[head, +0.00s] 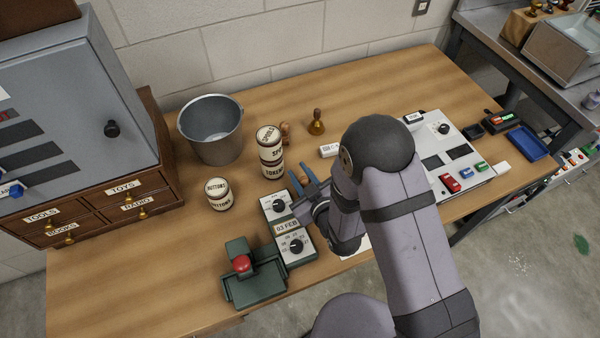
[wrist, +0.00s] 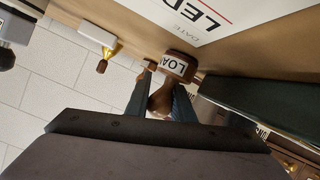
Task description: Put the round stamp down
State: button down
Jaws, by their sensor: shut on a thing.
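My gripper (head: 305,184) is over the front middle of the table. Its blue-grey fingers are shut on a brown wooden stamp. In the wrist view, the round stamp (wrist: 176,66) sits between my fingers (wrist: 166,104), with a pale label reading "LOA" on its round head. In the head view, the fingers and arm mostly hide it. I cannot tell whether its face touches anything. A white sheet (wrist: 215,18) with "DATE" and "LED" printed on it lies close to the stamp in the wrist view. In the head view my arm covers most of that sheet (head: 357,246).
Stacked small barrels (head: 271,160), a bucket (head: 212,138) and a brass-and-wood stamp (head: 316,123) stand behind. A white control panel (head: 462,160) is at right. The front-left table is bare.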

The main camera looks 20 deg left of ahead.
jog(key=shift+f, duration=0.15)
jog(key=shift+f+b, duration=0.1)
jog(key=shift+b, duration=0.2)
jog(key=c, duration=1.5)
grip_release()
jog(key=shift+c, duration=0.2)
jog(key=shift+r+p, duration=0.3)
jog(key=shift+p, duration=0.05)
jog(key=shift+v, duration=3.75)
jog(key=shift+f, duration=0.1)
